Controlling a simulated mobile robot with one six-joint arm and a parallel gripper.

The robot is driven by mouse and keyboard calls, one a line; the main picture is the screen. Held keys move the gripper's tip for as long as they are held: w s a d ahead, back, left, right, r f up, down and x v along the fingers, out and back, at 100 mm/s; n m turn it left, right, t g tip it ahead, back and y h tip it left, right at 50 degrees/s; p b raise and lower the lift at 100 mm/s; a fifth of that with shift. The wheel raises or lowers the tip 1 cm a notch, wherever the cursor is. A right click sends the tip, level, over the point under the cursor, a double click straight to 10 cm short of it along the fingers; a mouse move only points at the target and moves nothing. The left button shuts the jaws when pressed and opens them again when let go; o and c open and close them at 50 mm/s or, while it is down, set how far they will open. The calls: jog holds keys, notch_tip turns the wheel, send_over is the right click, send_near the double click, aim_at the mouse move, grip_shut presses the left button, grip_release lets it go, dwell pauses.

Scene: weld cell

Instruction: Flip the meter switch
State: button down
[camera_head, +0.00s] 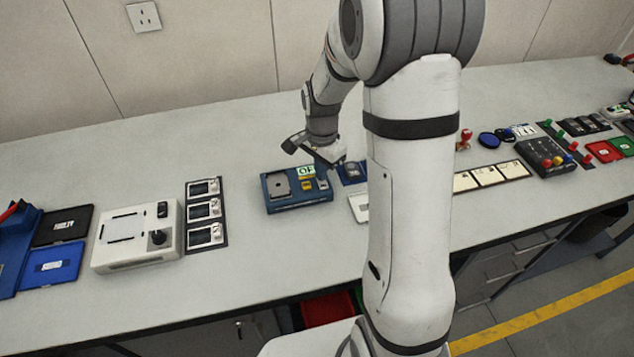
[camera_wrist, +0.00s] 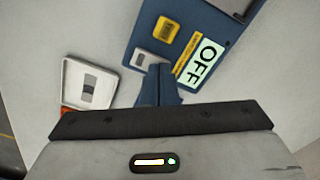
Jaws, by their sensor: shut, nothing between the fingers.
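The meter (camera_head: 285,204) is a blue box on the bench below my gripper. It also fills the top of the wrist view (camera_wrist: 207,20). Its pale green display (camera_wrist: 204,61) reads OFF, next to a thin yellow label. A light grey switch (camera_wrist: 150,61) sits at the near end of the panel, with a yellow block (camera_wrist: 165,29) beyond it. My gripper (camera_head: 322,181) is shut and empty, pointing down over the right part of the meter. In the wrist view its fingertips (camera_wrist: 158,72) are right by the switch and partly cover it; I cannot tell whether they touch.
A white tray (camera_wrist: 72,101) with a grey piece is close beside the meter. A white box with a knob (camera_head: 128,257) and a panel of three gauges (camera_head: 219,211) are left. The bench (camera_head: 130,140) behind is clear.

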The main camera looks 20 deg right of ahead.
jog(key=shift+r+p, duration=2.45)
jog(key=shift+r, duration=1.05)
jog(key=s+r+n+t, duration=0.1)
jog(key=s+r+n, duration=0.5)
jog(key=s, duration=0.4)
jog(key=s+a+r+n+t, duration=0.1)
jog(key=s+r+n+t, duration=0.1)
jog(key=s+r+n, duration=0.4)
jog(key=s+r, duration=0.1)
jog(key=s, duration=0.3)
jog(key=shift+a+r, duration=0.15)
